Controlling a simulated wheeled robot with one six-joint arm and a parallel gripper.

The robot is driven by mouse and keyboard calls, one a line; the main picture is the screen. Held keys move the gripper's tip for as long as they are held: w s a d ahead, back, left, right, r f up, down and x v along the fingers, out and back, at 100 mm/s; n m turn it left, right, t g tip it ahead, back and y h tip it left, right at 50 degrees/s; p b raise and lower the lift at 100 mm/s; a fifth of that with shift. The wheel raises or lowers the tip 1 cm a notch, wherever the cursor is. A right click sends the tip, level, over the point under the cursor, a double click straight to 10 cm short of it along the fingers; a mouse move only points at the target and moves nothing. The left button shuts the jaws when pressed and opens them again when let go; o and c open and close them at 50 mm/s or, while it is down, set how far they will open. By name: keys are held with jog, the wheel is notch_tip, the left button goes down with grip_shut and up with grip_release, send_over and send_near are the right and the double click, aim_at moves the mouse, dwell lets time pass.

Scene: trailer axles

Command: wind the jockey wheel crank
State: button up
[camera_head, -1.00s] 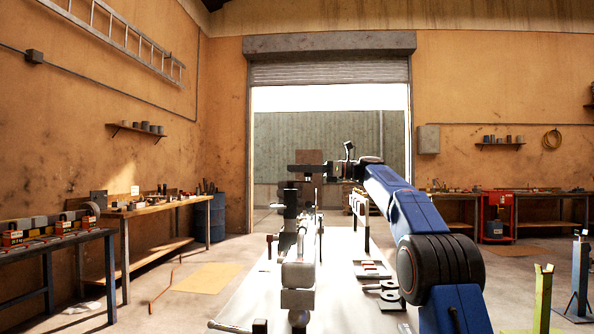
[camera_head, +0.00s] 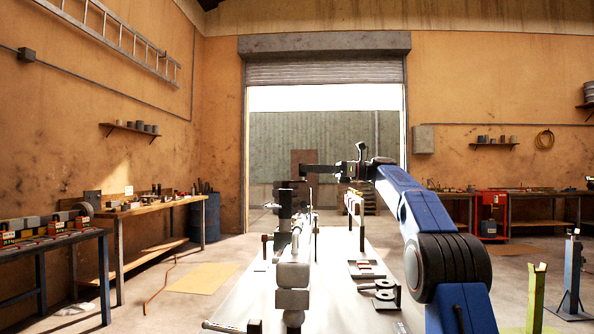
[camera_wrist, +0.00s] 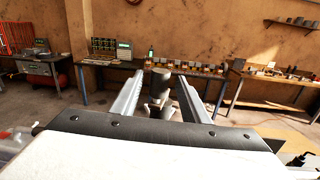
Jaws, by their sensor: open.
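I cannot clearly make out the crank handle. Nothing is held.
A pale platform (camera_head: 335,290) with the grey coupling (camera_head: 292,285) lies in front. A clamp-like metal part (camera_head: 385,292) lies on its right. Workbenches (camera_head: 150,208) line the left wall. A yellow-green stand (camera_head: 537,290) is at right. Space around the gripper looks free.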

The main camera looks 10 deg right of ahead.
jog(key=v, duration=1.1)
jog(key=shift+d, duration=0.2)
